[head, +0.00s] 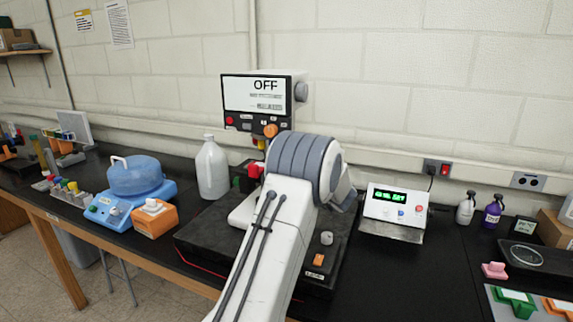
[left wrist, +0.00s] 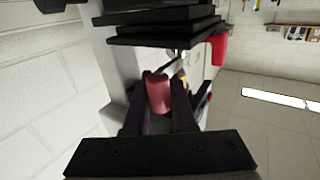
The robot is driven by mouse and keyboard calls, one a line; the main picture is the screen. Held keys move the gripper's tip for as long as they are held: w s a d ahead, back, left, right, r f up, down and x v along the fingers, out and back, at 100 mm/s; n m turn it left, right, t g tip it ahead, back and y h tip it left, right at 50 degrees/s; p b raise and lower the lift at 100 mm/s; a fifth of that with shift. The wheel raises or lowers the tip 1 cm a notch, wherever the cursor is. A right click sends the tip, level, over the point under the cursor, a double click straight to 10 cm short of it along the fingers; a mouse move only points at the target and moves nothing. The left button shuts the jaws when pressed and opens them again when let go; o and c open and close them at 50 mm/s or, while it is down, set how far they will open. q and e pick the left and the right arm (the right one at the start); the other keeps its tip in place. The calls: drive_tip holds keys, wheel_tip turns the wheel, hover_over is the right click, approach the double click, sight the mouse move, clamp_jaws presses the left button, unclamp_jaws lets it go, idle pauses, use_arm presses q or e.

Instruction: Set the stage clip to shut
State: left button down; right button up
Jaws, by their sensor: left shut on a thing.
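In the left wrist view my left gripper (left wrist: 160,85) is shut on a red rounded handle (left wrist: 158,97), which sits between its two dark fingers. I cannot tell for sure whether this is the stage clip's handle. Dark flat plates (left wrist: 165,30) lie just beyond it. In the head view a white and grey arm of mine covers the middle of the instrument (head: 262,92), whose screen reads OFF, and hides my gripper. A small red and black part (head: 240,184) shows just left of the arm, above the black base (head: 205,240). The right gripper is out of view.
A white jug (head: 212,170) stands left of the instrument, and a blue water bath (head: 135,178) and an orange block (head: 155,218) are farther left. A white box with a green display (head: 393,207) stands at right. Another red part (left wrist: 217,48) shows in the left wrist view.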

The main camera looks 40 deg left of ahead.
use_arm(q)
drive_tip(key=shift+r, duration=0.15)
drive_tip(key=c, duration=0.7)
unclamp_jaws()
drive_tip(key=shift+d, duration=0.1)
drive_tip(key=shift+s+d, duration=0.15)
drive_tip(key=shift+d, duration=0.15)
drive_tip(key=shift+b+v, duration=1.55)
drive_tip(key=shift+v, duration=3.25)
